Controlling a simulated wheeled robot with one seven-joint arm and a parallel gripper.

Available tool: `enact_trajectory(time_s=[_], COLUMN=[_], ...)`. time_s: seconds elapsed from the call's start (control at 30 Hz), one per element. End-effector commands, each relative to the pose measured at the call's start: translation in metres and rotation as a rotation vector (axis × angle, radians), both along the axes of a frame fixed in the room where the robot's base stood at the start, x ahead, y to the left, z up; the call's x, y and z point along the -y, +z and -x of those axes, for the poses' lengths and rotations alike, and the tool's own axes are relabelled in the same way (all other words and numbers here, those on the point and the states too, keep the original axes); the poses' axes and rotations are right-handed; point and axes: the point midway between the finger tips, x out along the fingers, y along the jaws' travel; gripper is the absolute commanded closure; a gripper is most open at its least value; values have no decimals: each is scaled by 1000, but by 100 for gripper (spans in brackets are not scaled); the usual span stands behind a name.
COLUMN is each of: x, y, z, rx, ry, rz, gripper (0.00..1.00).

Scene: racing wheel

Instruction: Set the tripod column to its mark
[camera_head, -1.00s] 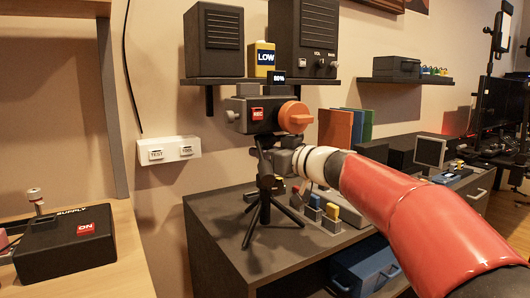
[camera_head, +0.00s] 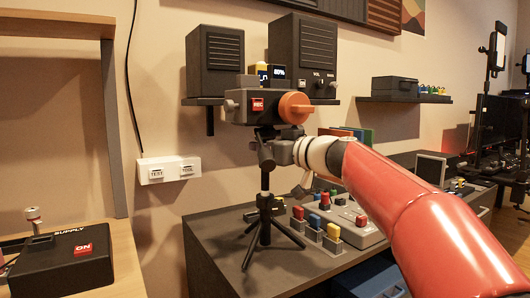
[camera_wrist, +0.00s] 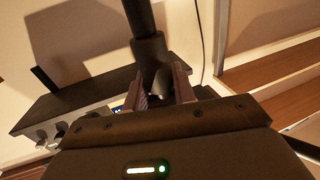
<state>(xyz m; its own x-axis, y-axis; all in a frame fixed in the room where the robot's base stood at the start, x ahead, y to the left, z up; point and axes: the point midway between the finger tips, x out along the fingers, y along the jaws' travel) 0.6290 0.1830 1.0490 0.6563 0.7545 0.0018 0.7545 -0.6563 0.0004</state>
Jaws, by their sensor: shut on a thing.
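The black tripod (camera_head: 262,222) stands upright on the dark cabinet, legs spread. Its thin column (camera_head: 265,183) rises to a boxy camera (camera_head: 262,107) with a red REC label and an orange round part facing right. My gripper (camera_head: 272,152) reaches in from the right, just below the camera, and is shut on the upper part of the column. In the wrist view, the jaws (camera_wrist: 160,92) sit on both sides of a thick dark section of the column (camera_wrist: 151,50). I cannot make out a mark on the column.
A wall shelf (camera_head: 330,101) with two speakers (camera_head: 302,55) and a small 80% display (camera_head: 278,72) is close behind the camera. A SUPPLY box (camera_head: 60,262) is on the wooden desk at left.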

Motion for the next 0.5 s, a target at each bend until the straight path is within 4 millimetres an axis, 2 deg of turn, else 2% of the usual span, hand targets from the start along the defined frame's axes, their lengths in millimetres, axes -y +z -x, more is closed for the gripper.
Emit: enact_trajectory(time_s=[0.03,0.07,0.2,0.5], x=[0,0,0,2], y=[-2,-2,-2,-2], z=[0,0,0,1], rx=[-3,-3,-3,-1], ry=[0,0,0,0], rz=[2,2,2,2], gripper=[100,71,53,53])
